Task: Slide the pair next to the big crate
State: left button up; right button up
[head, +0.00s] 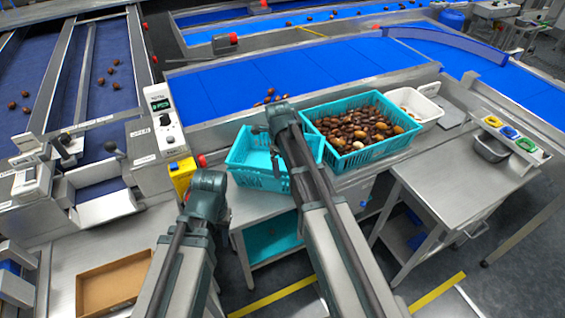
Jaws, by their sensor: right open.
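The big crate (345,158) is teal and full of brown dates, on the steel bench in the middle. A teal crate (250,172) stands to its left, its visible floor bare, partly hidden by my right arm. My right gripper (276,160) is open, small and dark over this left crate, mostly hidden by its own arm. My left arm ends left of that crate, near a yellow box (182,176); its jaws do not show. A few dates (268,98) lie behind the left crate at the blue belt's edge. I cannot tell which things form the pair.
A white tub (418,108) stands right of the big crate. A steel side table (450,178) on the right has a clear top. A cardboard tray (112,284) lies at the lower left. A scale-like display post (163,118) rises left of the crates.

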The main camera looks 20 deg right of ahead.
pick_arm(q)
jog(key=shift+r, duration=0.1)
pick_arm(e)
jog(key=shift+r, duration=0.1)
pick_arm(q)
notch_tip(320, 180, up, 8)
jog(key=p, duration=0.8)
pick_arm(e)
notch_tip(320, 180, up, 8)
jog(key=shift+s, duration=0.1)
